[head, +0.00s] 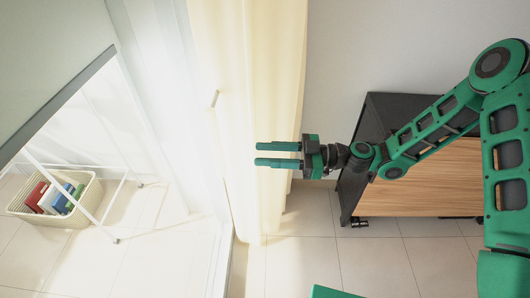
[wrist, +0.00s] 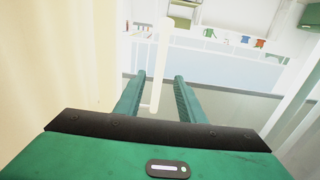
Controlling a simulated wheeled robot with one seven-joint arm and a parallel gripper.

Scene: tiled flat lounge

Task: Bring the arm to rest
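My green arm (head: 430,130) reaches in from the right in the head view, bent at its joints. My gripper (head: 257,154) points left in front of the cream curtain, with a clear gap between its two green fingers. In the wrist view, the fingers of my gripper (wrist: 160,75) are spread apart. A pale upright bar (wrist: 162,50), which looks like a door handle, shows between and beyond them. Nothing is gripped.
The cream curtain (head: 250,80) hangs behind my gripper. A black and wood cabinet (head: 430,185) stands behind my arm. A glass door edge with a handle (head: 214,98) is to the left. A basket (head: 60,218) sits on the floor at far left. The tiled floor (head: 310,250) below is clear.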

